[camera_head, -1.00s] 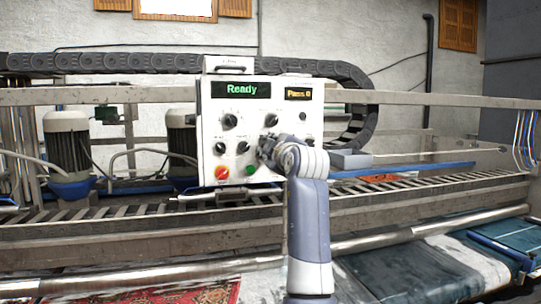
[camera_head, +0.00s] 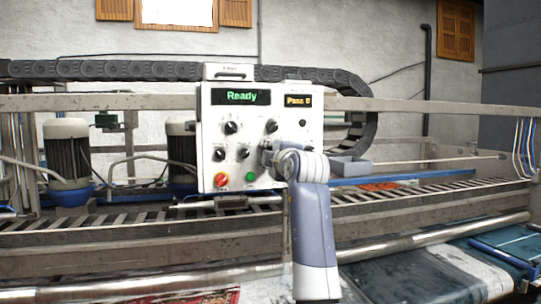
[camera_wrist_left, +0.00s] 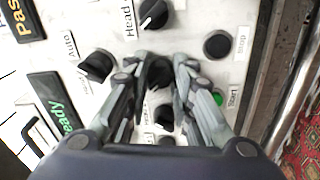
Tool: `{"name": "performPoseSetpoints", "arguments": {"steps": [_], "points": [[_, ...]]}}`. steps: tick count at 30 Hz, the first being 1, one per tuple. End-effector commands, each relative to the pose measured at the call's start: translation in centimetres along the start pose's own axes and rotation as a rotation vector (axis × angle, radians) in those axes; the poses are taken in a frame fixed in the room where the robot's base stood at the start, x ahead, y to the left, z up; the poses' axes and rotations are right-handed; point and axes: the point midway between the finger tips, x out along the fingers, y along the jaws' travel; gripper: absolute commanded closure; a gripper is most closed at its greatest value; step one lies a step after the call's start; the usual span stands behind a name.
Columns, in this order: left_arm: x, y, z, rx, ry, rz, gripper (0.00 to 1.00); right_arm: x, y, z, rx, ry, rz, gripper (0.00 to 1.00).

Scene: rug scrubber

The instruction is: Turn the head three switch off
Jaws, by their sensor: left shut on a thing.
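A white control panel (camera_head: 213,109) with black knobs faces me. My left gripper (camera_head: 266,155) is at the right part of its lower knob row. In the left wrist view its fingers (camera_wrist_left: 158,80) are shut on a black knob (camera_wrist_left: 158,72), taken here as the head three switch. The fingers partly cover this knob, and I cannot read its own label or setting. A neighbouring knob (camera_wrist_left: 153,12) beside a "Head" label is clear of the fingers. In the head view my gripper hides the held knob. My right gripper is not in view.
Other lower-row knobs (camera_head: 243,152) are close to my gripper. A green start button (camera_wrist_left: 217,98) and a black stop button (camera_wrist_left: 217,43) sit beside the fingers. A red stop knob (camera_head: 221,181) is lower left. The displays read "Ready" (camera_head: 241,97) and "Pass 0" (camera_head: 298,101).

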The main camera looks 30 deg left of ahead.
Motion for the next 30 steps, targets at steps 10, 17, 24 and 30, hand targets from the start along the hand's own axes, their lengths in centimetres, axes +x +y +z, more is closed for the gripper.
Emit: {"name": "performPoseSetpoints", "arguments": {"steps": [10, 17, 24, 30], "points": [[0.0, -0.1, 0.0, 0.001, 0.0, -0.003, 0.57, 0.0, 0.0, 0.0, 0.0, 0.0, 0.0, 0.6], [0.0, -0.1, 0.0, 0.001, 0.0, -0.001, 0.57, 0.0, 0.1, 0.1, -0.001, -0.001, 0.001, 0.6], [-2.6, -0.1, 0.1, 0.0, -0.002, -0.002, 0.57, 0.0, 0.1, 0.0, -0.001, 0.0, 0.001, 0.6], [-5.9, -0.1, 0.1, 0.0, -0.002, -0.002, 0.57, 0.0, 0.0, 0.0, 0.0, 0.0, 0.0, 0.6]]}}
